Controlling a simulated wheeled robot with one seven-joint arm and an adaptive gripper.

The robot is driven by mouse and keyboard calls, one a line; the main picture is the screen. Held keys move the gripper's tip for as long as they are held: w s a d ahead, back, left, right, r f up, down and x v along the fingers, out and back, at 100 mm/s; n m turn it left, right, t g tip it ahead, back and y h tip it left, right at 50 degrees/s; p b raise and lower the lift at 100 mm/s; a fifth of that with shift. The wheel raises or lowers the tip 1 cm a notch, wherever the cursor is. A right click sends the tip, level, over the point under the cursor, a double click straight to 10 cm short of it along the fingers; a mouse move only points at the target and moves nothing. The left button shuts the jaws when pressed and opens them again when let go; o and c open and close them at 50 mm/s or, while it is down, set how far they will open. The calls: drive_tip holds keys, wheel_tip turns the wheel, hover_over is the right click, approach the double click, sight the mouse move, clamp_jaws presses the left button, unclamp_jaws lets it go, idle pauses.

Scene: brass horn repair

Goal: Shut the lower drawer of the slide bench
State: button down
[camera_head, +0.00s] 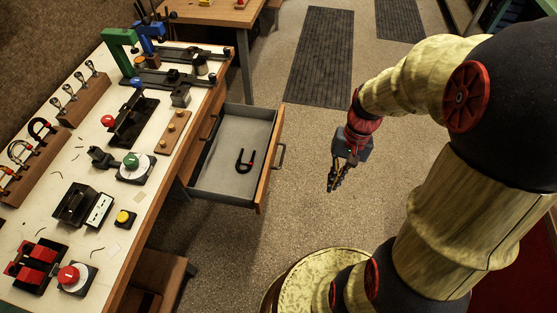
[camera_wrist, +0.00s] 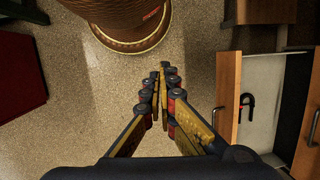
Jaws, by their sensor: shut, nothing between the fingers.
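The slide bench's open drawer (camera_head: 232,140) juts out to the right from under the worktop, with a grey interior and a wooden front with a bar handle (camera_head: 282,156). A handle on a flush front above suggests this is the lower drawer.
The bench top (camera_head: 150,205) carries clamps, fixtures and colored buttons. A wooden stool or box (camera_head: 160,275) stands below its front edge. Dark floor mats (camera_head: 320,55) lie at the back. The floor between my gripper and the drawer front is clear.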

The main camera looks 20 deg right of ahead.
wheel_tip(320, 180, down, 11)
drive_tip(key=m+g+y+p, duration=0.1)
drive_tip(key=m+y+p, duration=0.2)
drive_tip(key=m+y, duration=0.35)
drive_tip(key=m+t+y+p, duration=0.1)
drive_tip(key=m+t+y, duration=0.6)
drive_tip(key=m+t, duration=0.45)
approach(270, 161)
drive_tip(key=shift+h, duration=0.25)
drive_tip(key=b+x, duration=0.1)
drive_tip(key=x, duration=0.1)
drive_tip(key=b+x, duration=0.2)
drive_tip(key=x, duration=0.1)
drive_tip(key=shift+w+a+f, duration=0.15)
drive_tip(key=shift+a+f, duration=0.1)
drive_tip(key=shift+f, duration=0.05)
drive_tip(key=shift+w+a, duration=0.35)
drive_tip(key=shift+a, duration=0.15)
drive_tip(key=shift+r, duration=0.1)
drive_tip(key=shift+a, duration=0.1)
